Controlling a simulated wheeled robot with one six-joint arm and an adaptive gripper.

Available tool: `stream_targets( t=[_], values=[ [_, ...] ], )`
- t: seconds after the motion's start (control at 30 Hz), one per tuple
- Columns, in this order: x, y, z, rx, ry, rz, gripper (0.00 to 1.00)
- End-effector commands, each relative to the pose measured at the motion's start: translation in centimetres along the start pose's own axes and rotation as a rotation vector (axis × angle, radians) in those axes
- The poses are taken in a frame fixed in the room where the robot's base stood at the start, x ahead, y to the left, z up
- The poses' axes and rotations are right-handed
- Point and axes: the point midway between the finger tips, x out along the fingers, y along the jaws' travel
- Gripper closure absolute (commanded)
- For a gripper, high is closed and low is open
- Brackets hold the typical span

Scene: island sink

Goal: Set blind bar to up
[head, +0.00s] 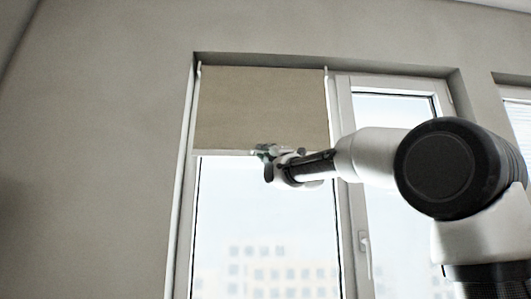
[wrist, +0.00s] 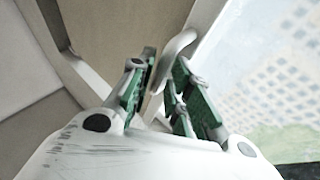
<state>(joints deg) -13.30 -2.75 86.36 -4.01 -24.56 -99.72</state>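The beige roller blind (head: 262,105) hangs over the upper part of the left window. Its pale blind bar (head: 222,153) runs level along its lower edge. My gripper (head: 262,157) is at the middle of that bar, at its height or just below. In the wrist view, the white bar (wrist: 80,72) slants toward the fingers, and a curved white piece (wrist: 178,46) reaches down between them. The green-padded fingers of my gripper (wrist: 158,88) stand on both sides of this piece with a narrow gap. I cannot tell whether they press on it.
Bare window glass (head: 265,215) lies below the blind, with buildings outside. A second window (head: 393,200) with a handle (head: 364,241) is to the right. My arm comes in from the right. The grey wall (head: 100,140) at left is clear.

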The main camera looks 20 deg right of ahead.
Motion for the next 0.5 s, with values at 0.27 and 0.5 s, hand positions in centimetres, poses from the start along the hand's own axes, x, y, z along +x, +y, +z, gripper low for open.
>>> stream_targets(
  t=[0.27, 0.5],
  values=[
    [0.57, 0.01, -0.01, 0.0, 0.0, 0.0, 0.81],
    [0.55, 0.0, 0.0, 0.0, 0.0, 0.0, 1.0]
  ],
)
